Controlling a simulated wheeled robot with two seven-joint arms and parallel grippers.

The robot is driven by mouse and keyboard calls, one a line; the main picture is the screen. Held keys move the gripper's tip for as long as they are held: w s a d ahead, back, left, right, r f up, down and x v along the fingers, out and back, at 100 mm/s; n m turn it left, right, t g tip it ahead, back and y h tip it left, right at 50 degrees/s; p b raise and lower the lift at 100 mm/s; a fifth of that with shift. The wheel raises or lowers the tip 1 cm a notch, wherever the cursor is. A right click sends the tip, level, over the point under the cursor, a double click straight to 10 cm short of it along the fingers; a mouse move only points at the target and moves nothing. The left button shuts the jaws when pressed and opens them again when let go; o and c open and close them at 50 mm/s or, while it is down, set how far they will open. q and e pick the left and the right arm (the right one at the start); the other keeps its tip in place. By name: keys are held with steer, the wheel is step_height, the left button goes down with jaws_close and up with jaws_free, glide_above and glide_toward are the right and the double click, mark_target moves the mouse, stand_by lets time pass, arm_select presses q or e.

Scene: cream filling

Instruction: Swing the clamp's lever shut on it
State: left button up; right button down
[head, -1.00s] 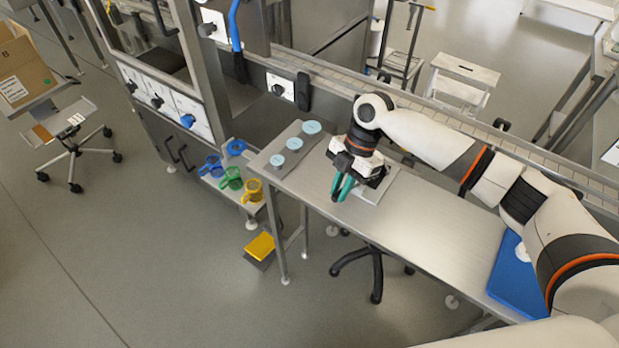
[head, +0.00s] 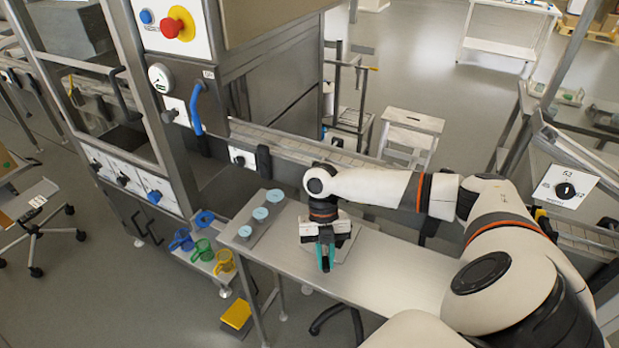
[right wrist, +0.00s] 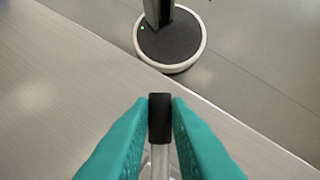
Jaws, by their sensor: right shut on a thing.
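My right gripper (head: 326,258) has teal fingers and is low over the steel table, near its front edge. In the right wrist view the fingers (right wrist: 160,125) are shut on the clamp's lever, a metal bar with a black grip (right wrist: 160,118) at its end. The grip shows between the two fingertips. The rest of the clamp and whatever sits in it are hidden below the picture and behind my wrist. A light plate (head: 350,249) shows beside the gripper on the table. My left gripper is not in view.
A grey strip (head: 247,233) with several pale blue discs lies on the table (head: 395,278) left of my gripper. Blue, green and yellow jugs (head: 224,262) stand lower at the left. The tabletop to the right is clear beneath my arm.

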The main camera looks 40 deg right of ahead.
steer(key=shift+d+n, duration=0.15)
steer(key=shift+n, duration=0.25)
steer(key=c, duration=1.4)
jaws_free()
steer(key=shift+s, duration=0.1)
steer(key=shift+o, duration=0.2)
steer(key=shift+r, duration=0.1)
steer(key=b+v, duration=0.2)
steer(key=v, duration=1)
steer(key=shift+w+b, duration=0.2)
steer(key=shift+b, duration=0.15)
